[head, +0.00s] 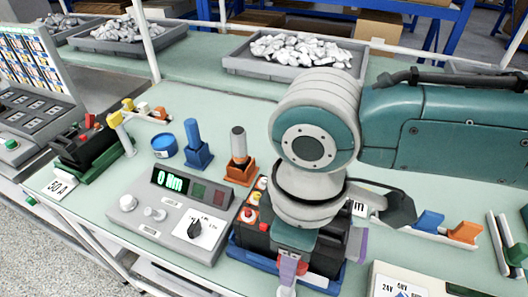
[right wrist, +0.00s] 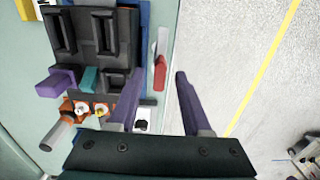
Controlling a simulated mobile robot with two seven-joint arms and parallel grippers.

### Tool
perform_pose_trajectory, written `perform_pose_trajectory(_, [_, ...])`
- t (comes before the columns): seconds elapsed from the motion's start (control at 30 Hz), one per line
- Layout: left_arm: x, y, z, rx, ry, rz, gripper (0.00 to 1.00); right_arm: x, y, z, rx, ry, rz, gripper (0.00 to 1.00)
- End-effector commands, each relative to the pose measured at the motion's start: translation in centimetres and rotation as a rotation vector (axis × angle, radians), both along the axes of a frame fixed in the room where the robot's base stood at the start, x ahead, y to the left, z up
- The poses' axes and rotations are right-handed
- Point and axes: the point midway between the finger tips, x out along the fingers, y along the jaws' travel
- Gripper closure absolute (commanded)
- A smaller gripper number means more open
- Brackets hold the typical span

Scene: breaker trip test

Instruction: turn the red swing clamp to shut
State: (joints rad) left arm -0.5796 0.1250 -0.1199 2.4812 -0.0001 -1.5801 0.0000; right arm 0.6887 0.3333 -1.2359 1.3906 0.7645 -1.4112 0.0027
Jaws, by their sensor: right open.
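The red swing clamp (right wrist: 159,72) shows in the right wrist view as a red tip on a pale lever, beside the right edge of a black breaker block (right wrist: 95,50). My right gripper (right wrist: 157,76) is open, its two purple fingers apart on either side of the red tip; I cannot tell whether they touch it. In the head view my right wrist covers much of the black block in its blue tray (head: 246,261). A bit of red shows beside the purple finger (head: 288,268) at the block's front. My left gripper is not in view.
A grey tester reading 0 Nm (head: 172,215) stands left of the block. Behind it are a blue pot (head: 164,146) and blue and orange holders with upright handles. A pale box (head: 400,285) is at front right. Open floor (right wrist: 245,90) lies beyond the bench edge.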

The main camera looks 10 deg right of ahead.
Motion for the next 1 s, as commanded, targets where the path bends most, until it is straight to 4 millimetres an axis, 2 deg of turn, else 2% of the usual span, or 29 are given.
perform_pose_trajectory(0.3, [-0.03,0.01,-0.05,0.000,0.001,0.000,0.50,-0.01,0.02,-0.30,0.001,-0.001,0.001,0.53])
perform_pose_trajectory(0.7, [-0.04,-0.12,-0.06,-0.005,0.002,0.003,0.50,-0.01,0.01,-0.27,0.001,-0.001,0.001,0.98])
perform_pose_trajectory(1.0, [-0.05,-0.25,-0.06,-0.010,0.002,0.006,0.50,-0.01,0.01,-0.25,0.000,0.000,0.001,1.00])
